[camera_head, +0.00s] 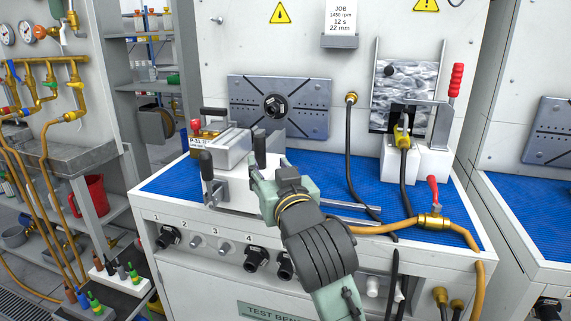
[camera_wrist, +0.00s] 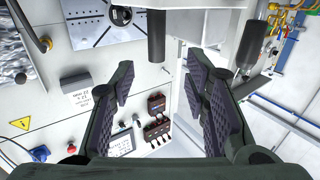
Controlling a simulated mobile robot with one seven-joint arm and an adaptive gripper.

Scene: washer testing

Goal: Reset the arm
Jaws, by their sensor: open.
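My gripper (camera_head: 268,178) is at the front of the test bench, close to the white and silver fixture (camera_head: 232,187) with two upright black handles (camera_head: 207,165). In the wrist view my gripper (camera_wrist: 160,68) is open, with nothing between its dark ridged fingers. One black handle (camera_wrist: 157,36) hangs just above the gap between the fingertips, and the other handle (camera_wrist: 252,45) is at the upper right. Part of the fixture is hidden behind my gripper in the head view. My arm reaches in from the lower right.
The blue mat (camera_head: 165,181) covers the bench top. A brass valve with a red lever (camera_head: 433,205) and an orange hose (camera_head: 385,228) lie at the right front. A red-handled clamp (camera_head: 456,82) stands behind. Black knobs (camera_head: 255,258) line the bench front.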

